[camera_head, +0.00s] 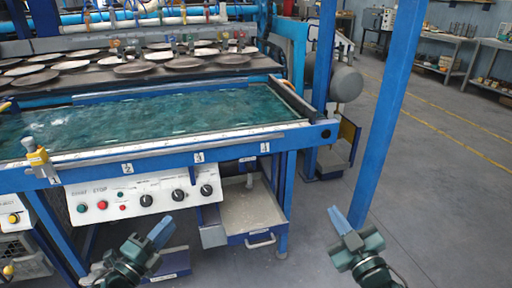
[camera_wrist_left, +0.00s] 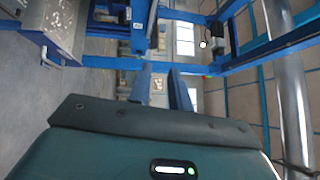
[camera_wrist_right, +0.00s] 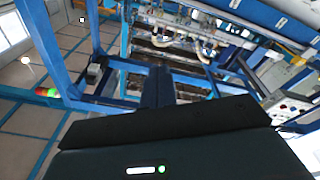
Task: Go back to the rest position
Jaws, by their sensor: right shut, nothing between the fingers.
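My left gripper (camera_head: 160,232) is in the lower left of the head view, in front of the machine's control panel and clear of it. In the left wrist view its two fingers (camera_wrist_left: 161,88) stand apart with nothing between them, so it is open. My right gripper (camera_head: 339,218) is at the lower right of the head view, over bare floor near a blue post. In the right wrist view its fingers (camera_wrist_right: 157,87) are together and hold nothing.
The blue-framed plate dryer (camera_head: 200,152) fills the left, with a water tank (camera_head: 160,115) and several plates behind it. A control panel (camera_head: 140,196), a grey drawer (camera_head: 247,212) and a blue post (camera_head: 385,110) are near the arms.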

